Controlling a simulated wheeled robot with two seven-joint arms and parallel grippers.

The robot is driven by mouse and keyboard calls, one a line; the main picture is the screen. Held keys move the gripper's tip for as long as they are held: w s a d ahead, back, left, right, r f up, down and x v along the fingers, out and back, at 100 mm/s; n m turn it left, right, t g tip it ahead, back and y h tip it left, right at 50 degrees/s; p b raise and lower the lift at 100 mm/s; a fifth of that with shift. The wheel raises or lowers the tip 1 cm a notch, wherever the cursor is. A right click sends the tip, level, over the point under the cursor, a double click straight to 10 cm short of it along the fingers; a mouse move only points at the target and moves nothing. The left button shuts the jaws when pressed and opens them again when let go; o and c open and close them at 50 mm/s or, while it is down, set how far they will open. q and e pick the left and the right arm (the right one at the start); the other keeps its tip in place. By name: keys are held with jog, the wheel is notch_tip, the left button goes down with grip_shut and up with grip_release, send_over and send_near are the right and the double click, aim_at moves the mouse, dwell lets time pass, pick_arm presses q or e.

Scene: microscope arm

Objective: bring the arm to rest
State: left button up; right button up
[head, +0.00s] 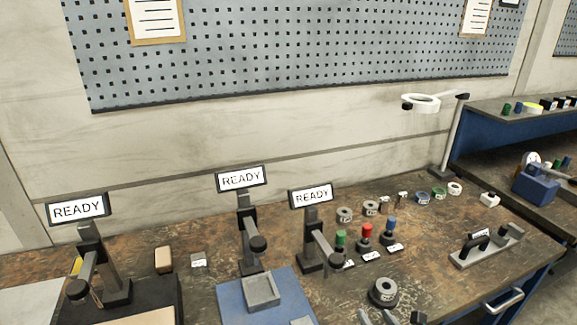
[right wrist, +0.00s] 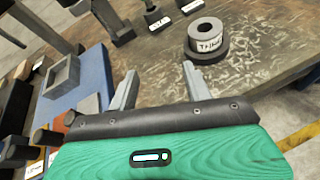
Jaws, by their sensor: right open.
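My right gripper (head: 378,319) shows only at the bottom edge of the head view, low over the front of the bench. In the right wrist view its two fingers (right wrist: 160,88) are apart with nothing between them. Three dark stands carry READY signs: a left stand (head: 90,252), a middle stand (head: 246,225) and a right stand (head: 311,240). Each has a jointed arm with a round black knob at its end. Which is the microscope arm I cannot tell. A grey ring on a dark base (head: 383,291) stands just beyond my right gripper. My left gripper is not in view.
A blue mat with a grey square tray (head: 262,291) lies by the middle stand. Green, red (head: 366,232) and blue knobbed pieces stand right of it. A black-handled block (head: 486,245) sits at right. A ring lamp (head: 421,103) overhangs the back.

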jog(key=shift+s+a+f+m, duration=0.1)
jog(key=shift+f+m, duration=0.15)
jog(key=shift+m, duration=0.35)
jog(key=shift+s+m, duration=0.25)
jog(key=shift+m, duration=0.35)
jog(key=s+d+f+m+g, duration=0.1)
jog(key=s+f+m+g, duration=0.15)
jog(key=s+m, duration=0.65)
jog(key=s+f+m+g+h, duration=0.1)
jog(key=s+m+g, duration=0.3)
jog(key=s+m, duration=0.55)
jog(key=s+d+f+m+g, duration=0.1)
jog(key=s+m+g, duration=0.35)
jog(key=m, duration=0.85)
notch_tip(320, 180, down, 33)
jog(key=s, duration=0.2)
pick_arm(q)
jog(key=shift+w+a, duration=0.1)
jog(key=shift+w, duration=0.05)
pick_arm(e)
jog(key=s+d+f+n+g, duration=0.1)
jog(key=s+d+f, duration=0.2)
jog(key=s+f, duration=1.4)
jog(key=shift+s+d+f+h, duration=0.2)
jog(key=shift+s+f+h, duration=0.1)
jog(key=shift+s, duration=0.5)
